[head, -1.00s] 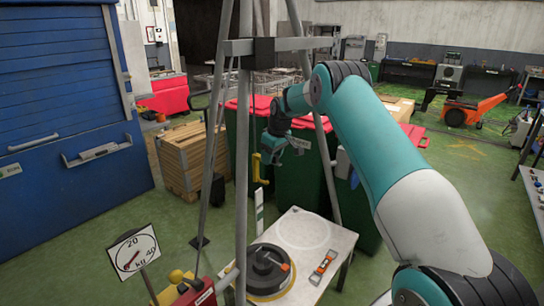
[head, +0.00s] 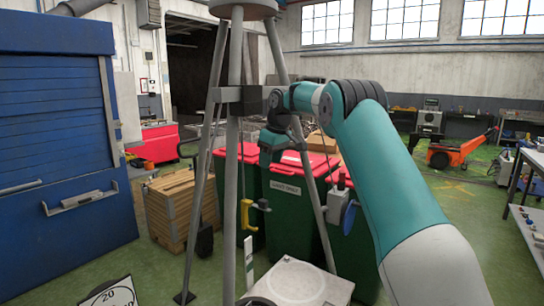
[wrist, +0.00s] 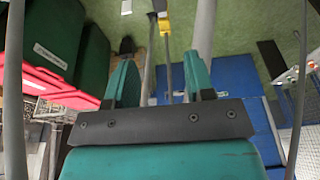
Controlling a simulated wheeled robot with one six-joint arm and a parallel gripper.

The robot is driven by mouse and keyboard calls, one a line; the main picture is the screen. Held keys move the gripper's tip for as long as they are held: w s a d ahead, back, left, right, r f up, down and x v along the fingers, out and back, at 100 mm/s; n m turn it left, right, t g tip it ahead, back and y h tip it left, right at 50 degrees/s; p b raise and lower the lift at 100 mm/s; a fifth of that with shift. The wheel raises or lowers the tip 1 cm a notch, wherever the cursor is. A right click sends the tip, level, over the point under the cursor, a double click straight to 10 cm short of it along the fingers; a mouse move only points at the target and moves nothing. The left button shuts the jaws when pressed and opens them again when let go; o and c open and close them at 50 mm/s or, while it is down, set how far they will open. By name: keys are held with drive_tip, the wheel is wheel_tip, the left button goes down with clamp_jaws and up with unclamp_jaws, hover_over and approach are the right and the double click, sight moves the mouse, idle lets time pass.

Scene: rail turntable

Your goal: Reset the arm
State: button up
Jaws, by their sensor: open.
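My gripper (head: 273,150) is raised in front of the green bins in the head view, above and right of the yellow hooked handle (head: 247,214). In the wrist view my gripper (wrist: 161,75) has its two teal fingers spread wide with nothing held between them. The yellow handle (wrist: 164,25) shows beyond the fingers there, apart from them. My arm reaches in from the lower right of the head view. The fingertips are small and hard to make out in the head view.
Grey tripod legs (head: 232,170) stand close to my gripper. Green bins with red lids (head: 292,195) stand behind. A turntable plate (head: 300,282) lies below. A wooden crate (head: 176,210) and a blue cabinet (head: 60,150) are left.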

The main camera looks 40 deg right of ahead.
drive_tip(key=shift+v, duration=0.85)
